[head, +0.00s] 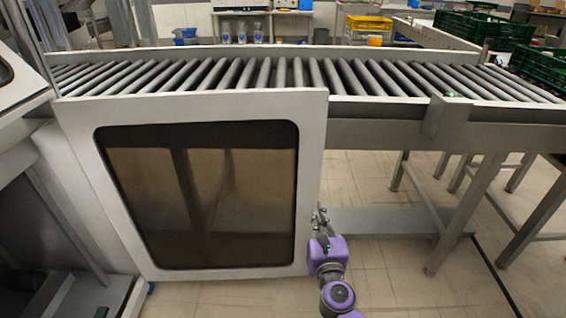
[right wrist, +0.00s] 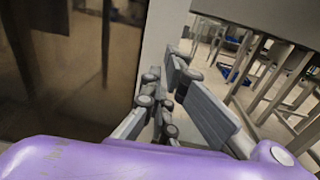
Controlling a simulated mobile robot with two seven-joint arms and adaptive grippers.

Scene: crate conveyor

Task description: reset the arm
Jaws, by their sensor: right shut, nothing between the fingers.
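My right gripper (head: 319,215) is low in the head view, at the lower right edge of the machine's dark window panel. It is shut and empty, pointing toward the conveyor frame. In the right wrist view its grey fingers (right wrist: 172,95) show up close beside the panel's pale edge. My purple right arm (head: 330,262) comes up from the bottom of the head view. My left gripper and arm are not in view.
A roller conveyor (head: 290,75) runs across, its rollers empty. The dark window panel (head: 200,195) stands below it at left. Metal legs (head: 470,200) and a low shelf (head: 385,222) are at right. Green crates (head: 485,28) stand behind right. The tiled floor (head: 385,285) is open nearby.

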